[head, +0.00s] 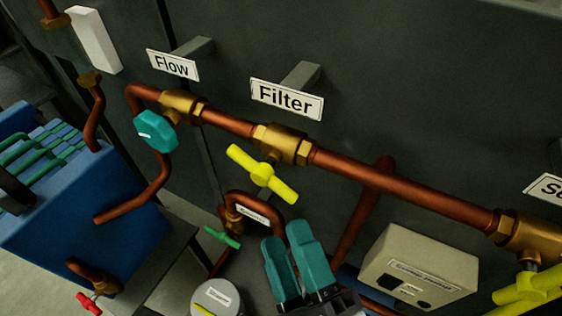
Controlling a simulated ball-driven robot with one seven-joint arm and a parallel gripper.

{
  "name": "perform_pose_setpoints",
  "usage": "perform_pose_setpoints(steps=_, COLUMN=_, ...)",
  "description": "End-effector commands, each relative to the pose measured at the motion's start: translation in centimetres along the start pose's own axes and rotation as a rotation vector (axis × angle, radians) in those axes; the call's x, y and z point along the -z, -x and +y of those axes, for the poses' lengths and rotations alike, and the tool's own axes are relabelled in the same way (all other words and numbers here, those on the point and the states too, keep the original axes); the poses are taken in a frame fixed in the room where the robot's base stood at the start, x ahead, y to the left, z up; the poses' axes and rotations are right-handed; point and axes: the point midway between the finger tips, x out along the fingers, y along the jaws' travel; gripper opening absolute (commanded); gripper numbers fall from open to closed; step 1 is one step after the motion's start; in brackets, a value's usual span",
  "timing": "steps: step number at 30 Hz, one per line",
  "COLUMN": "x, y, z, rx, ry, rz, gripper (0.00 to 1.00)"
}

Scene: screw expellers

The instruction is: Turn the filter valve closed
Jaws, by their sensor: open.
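The filter valve is a brass body (281,144) on a copper pipe, below a white sign reading "Filter" (286,99). Its yellow bar handle (262,174) slants from upper left to lower right in the picture, at an angle to the pipe. My gripper (287,238) is at the bottom middle, below the handle and apart from it in the picture. Its two teal fingers point up, with a gap between their tips and nothing seen between them. How far the fingers are from the handle in depth I cannot tell.
A teal knob (155,131) sits left, under the "Flow" sign (172,64). A small green handle (222,237) and a bent copper pipe stand left of my gripper. A beige box (416,266) is at right. Another yellow handle (530,292) shows at the lower right edge.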

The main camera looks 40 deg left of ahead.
Motion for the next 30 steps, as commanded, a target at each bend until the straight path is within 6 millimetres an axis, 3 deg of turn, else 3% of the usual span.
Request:
perform_pose_setpoints(steps=8, x=-0.3, y=-2.4, z=-0.2, rx=-0.005, ry=0.003, rz=-0.001, gripper=0.45)
perform_pose_setpoints(steps=21, x=0.0, y=-8.8, z=0.2, rx=0.001, ry=0.002, rz=-0.003, gripper=0.45)
perform_pose_setpoints(steps=30, x=-0.2, y=-10.4, z=0.0, rx=0.002, ry=0.002, rz=-0.004, gripper=0.45)
